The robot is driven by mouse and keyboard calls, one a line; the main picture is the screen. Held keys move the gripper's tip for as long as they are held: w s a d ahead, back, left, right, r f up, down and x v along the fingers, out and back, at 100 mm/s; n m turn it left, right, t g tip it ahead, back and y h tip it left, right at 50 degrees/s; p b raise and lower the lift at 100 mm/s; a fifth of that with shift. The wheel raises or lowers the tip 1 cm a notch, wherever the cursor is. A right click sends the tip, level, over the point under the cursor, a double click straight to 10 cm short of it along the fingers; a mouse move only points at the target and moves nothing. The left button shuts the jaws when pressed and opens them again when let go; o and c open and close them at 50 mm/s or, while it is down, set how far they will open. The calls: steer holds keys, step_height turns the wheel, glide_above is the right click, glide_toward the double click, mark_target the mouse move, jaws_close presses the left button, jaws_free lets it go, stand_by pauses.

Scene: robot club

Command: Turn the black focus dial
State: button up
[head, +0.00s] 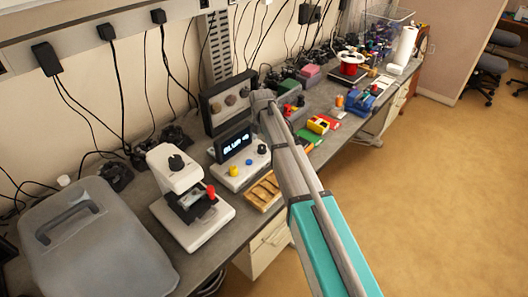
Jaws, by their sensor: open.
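A white console (240,172) stands on the bench, with a lit display that seems to read "BLUR" and a symbol. A black dial (262,149) sits at its right end, close to the left of my arm. A white microscope-like device (187,196) stands to its left, with a black knob (177,163) on top and a red knob. I cannot tell for sure which black knob is the focus dial. My arm reaches up from the lower right to a grey joint above the console. I cannot make out my gripper.
A grey case (95,245) fills the bench's near left. A dark panel with knobs (229,103) stands behind the console. A wooden tray (264,191) lies at the front edge. Colored parts and a red spool (350,58) lie farther right.

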mark_target(262, 146)
steer(key=shift+f+b, duration=1.45)
steer(key=shift+f, duration=0.3)
